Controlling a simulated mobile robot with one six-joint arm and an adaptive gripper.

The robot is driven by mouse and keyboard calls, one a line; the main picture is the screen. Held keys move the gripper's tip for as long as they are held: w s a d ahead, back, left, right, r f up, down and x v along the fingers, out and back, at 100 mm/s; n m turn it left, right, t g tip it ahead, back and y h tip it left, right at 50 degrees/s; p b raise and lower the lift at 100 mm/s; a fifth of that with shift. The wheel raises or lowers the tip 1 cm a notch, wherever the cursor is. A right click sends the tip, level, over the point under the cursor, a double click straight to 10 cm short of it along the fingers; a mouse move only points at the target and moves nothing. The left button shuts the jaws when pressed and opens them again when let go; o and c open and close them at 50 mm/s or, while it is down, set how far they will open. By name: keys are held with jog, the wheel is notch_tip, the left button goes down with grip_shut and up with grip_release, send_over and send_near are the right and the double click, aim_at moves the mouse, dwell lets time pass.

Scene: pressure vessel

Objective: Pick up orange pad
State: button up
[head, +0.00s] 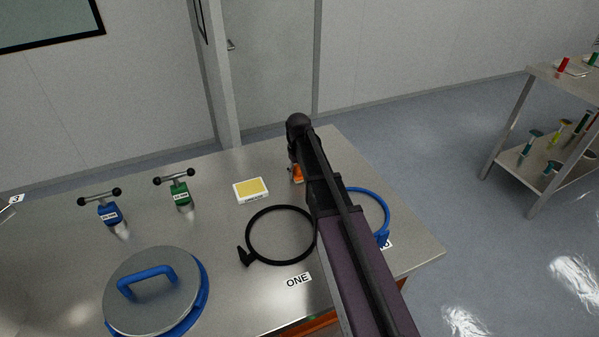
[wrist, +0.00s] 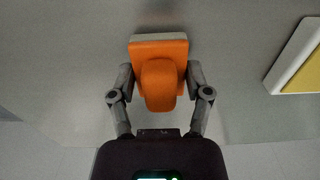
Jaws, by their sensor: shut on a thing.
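The orange pad (wrist: 158,50) shows in the wrist view as an orange block with a rounded orange grip and a pale layer along its far edge. My gripper (wrist: 159,84) has its two fingers closed on either side of the rounded grip. In the head view a small part of the orange pad (head: 297,173) shows beside my arm, near the back right of the table. My arm hides the rest of it and the fingers there. I cannot tell whether the pad touches the table.
A yellow-topped white box (head: 251,189) lies left of the pad. A black ring (head: 248,224) and a blue ring (head: 387,207) flank my arm. Blue (head: 110,213) and green (head: 181,194) T-handled tools and a round lid (head: 150,300) stand on the left of the steel table (head: 225,260).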

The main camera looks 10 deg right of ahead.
jog(key=shift+r+p, duration=1.3)
jog(key=shift+r, duration=0.2)
jog(key=s+a, duration=0.1)
jog(key=s, duration=0.4)
jog(key=s+a+r+p, duration=0.1)
jog(key=s, duration=0.9)
jog(key=shift+s+a+r, duration=0.15)
jog(key=shift+s+a, duration=0.25)
jog(key=o, duration=0.3)
jog(key=shift+c, duration=0.8)
